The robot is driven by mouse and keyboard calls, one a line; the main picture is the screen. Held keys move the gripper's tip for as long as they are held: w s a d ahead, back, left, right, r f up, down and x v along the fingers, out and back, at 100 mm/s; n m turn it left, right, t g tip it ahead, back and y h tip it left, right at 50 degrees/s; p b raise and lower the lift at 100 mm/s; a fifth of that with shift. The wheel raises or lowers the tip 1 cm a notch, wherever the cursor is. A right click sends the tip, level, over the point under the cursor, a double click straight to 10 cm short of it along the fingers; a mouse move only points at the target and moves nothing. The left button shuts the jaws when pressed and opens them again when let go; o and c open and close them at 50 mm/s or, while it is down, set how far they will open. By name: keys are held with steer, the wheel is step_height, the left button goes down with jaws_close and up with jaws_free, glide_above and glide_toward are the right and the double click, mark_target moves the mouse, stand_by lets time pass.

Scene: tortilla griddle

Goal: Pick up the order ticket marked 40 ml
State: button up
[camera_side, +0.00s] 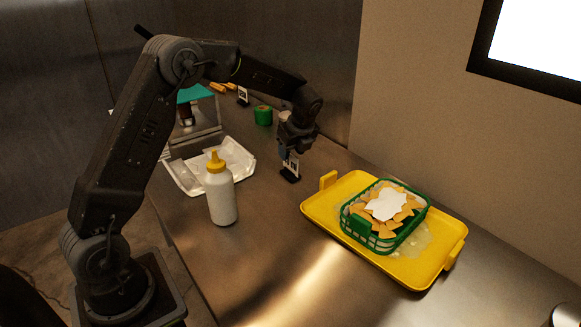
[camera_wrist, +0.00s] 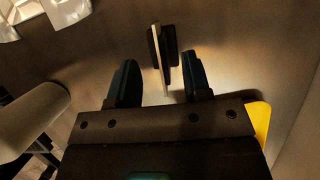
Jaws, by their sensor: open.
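A small white order ticket (camera_side: 291,167) with dark markings stands upright in a black base on the steel counter; its marking is too small to read. My gripper (camera_side: 289,152) is right over it, pointing down, and partly covers its top. In the wrist view the ticket (camera_wrist: 157,50) shows nearly edge-on, with its black base around its foot. The open fingers of my gripper (camera_wrist: 160,62) lie to its left and right, with a gap on each side. A second similar ticket (camera_side: 242,96) stands farther back; its marking is also unreadable.
A yellow tray (camera_side: 318,212) with a green basket (camera_side: 362,228) of chips stands to the right. A white bottle with a yellow cap (camera_side: 221,194) and a white foam container (camera_side: 188,178) are left. A green round object (camera_side: 263,115) is behind. The front counter is clear.

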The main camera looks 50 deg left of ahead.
mark_target(291, 154)
steer(key=x, duration=0.4)
steer(key=shift+d+f, duration=0.1)
steer(key=shift+f, duration=0.05)
steer(key=shift+c, duration=0.3)
jaws_close()
